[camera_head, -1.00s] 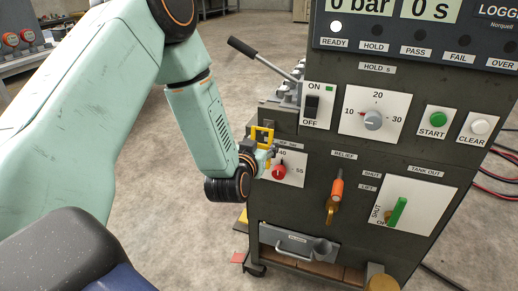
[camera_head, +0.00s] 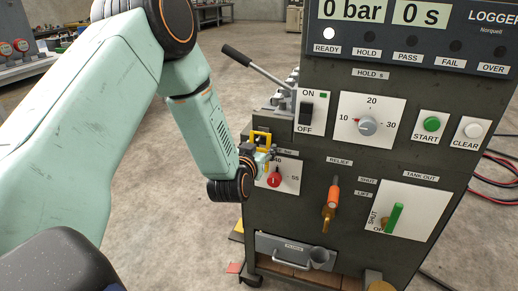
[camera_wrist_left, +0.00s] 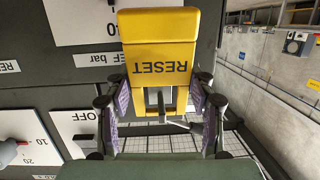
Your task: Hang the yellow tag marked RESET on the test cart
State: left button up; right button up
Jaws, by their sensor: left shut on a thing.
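The yellow tag (camera_wrist_left: 158,60) is marked RESET, and the word reads upside down in the left wrist view. It has a frame-like opening at its lower end there. My left gripper (camera_wrist_left: 158,100) is shut on the tag, with a finger on each side. In the head view the tag's yellow frame (camera_head: 261,135) stands up above my left gripper (camera_head: 265,155), close in front of the left part of the test cart (camera_head: 290,215). A thin metal rod (camera_wrist_left: 177,123) shows near the tag's opening; I cannot tell whether they touch. My right gripper is not in view.
The red knob (camera_head: 274,179) is just below my left gripper. The ON/OFF switch (camera_head: 306,113) and pump lever (camera_head: 250,64) are above. The orange-handled relief valve (camera_head: 333,199) is to the right. Open floor (camera_head: 150,230) lies left of the cart.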

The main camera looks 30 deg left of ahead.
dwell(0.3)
pick_arm(q)
jog(key=o, duration=1.1)
jog(key=v, duration=1.2)
jog(key=shift+r, duration=0.1)
